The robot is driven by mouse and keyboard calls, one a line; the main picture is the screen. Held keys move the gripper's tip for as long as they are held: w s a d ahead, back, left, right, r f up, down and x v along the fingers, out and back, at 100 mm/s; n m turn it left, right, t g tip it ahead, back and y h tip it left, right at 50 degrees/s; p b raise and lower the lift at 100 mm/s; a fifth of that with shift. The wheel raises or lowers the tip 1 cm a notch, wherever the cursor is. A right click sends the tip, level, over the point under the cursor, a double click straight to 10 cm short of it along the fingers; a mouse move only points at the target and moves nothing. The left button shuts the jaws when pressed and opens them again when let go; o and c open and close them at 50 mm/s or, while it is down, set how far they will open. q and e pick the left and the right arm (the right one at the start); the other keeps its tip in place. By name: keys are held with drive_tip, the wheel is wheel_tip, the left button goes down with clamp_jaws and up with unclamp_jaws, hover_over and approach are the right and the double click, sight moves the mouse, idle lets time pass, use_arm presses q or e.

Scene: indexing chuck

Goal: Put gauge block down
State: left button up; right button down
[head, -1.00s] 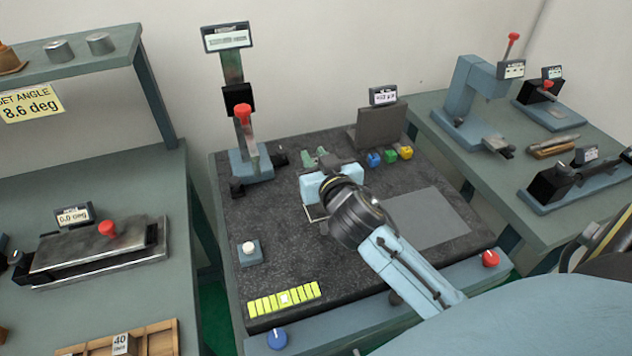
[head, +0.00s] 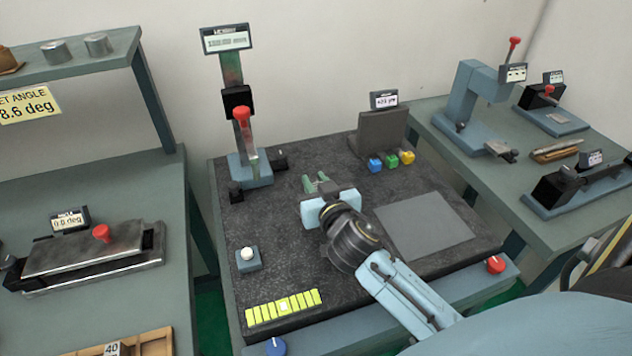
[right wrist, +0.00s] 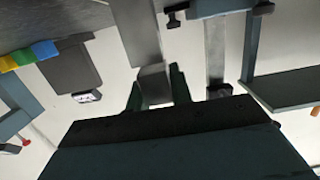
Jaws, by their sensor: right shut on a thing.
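My right gripper (head: 317,180) reaches over the dark granite plate (head: 285,225), its green fingers pointing toward the back. In the right wrist view the green fingers (right wrist: 155,88) are shut on a grey metal gauge block (right wrist: 154,82). A long grey strip runs from this block to the top of that view; I cannot tell whether it is part of the block. In the head view the block is too small to make out between the fingers, and whether it touches the plate is unclear. My left gripper is not in view.
A height gauge (head: 239,105) with a red knob stands behind on the left. A display stand (head: 380,133) and coloured blocks (head: 391,161) stand at the back right. A bare grey mat (head: 425,225) lies right of my gripper. A yellow-green strip (head: 283,306) lies at the front left.

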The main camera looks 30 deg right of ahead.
drive_tip(key=shift+s+f, duration=0.1)
drive_tip(key=shift+f, duration=0.05)
drive_tip(key=c, duration=1.3)
unclamp_jaws()
drive_tip(key=shift+f, duration=0.2)
drive_tip(key=shift+o, duration=0.2)
drive_tip(key=shift+r, duration=0.25)
drive_tip(key=r+v, duration=0.1)
drive_tip(key=v, duration=1.1)
